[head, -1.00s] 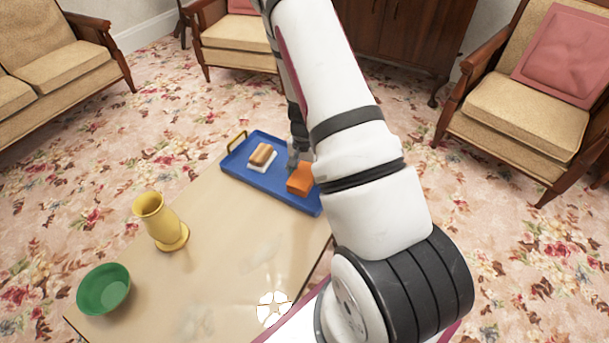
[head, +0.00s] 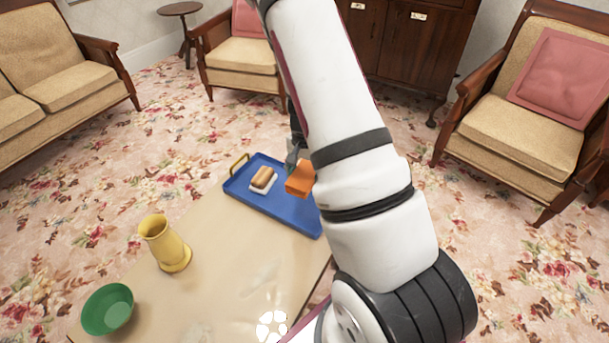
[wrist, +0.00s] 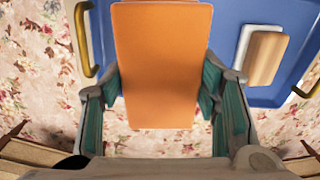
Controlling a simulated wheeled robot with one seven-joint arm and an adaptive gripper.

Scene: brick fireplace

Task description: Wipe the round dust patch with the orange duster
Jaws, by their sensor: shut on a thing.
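The orange duster (head: 300,180) is a plain block held in my gripper (head: 293,158), a little above the right part of the blue tray. In the wrist view the duster (wrist: 162,60) fills the space between the two fingers of my gripper (wrist: 160,95). My arm hides part of the tray and the table's right side. Pale marks show on the near tabletop: a longish smudge (head: 263,277), a faint pale spot (head: 200,331) and a bright white round mark (head: 272,325). I cannot tell surely which is the round dust patch.
The blue tray (head: 240,193) lies at the table's far end and holds a brown-topped white brush (head: 263,179). A yellow vase (head: 166,245) and a green bowl (head: 107,309) stand on the left of the table (head: 225,250). Armchairs stand well beyond.

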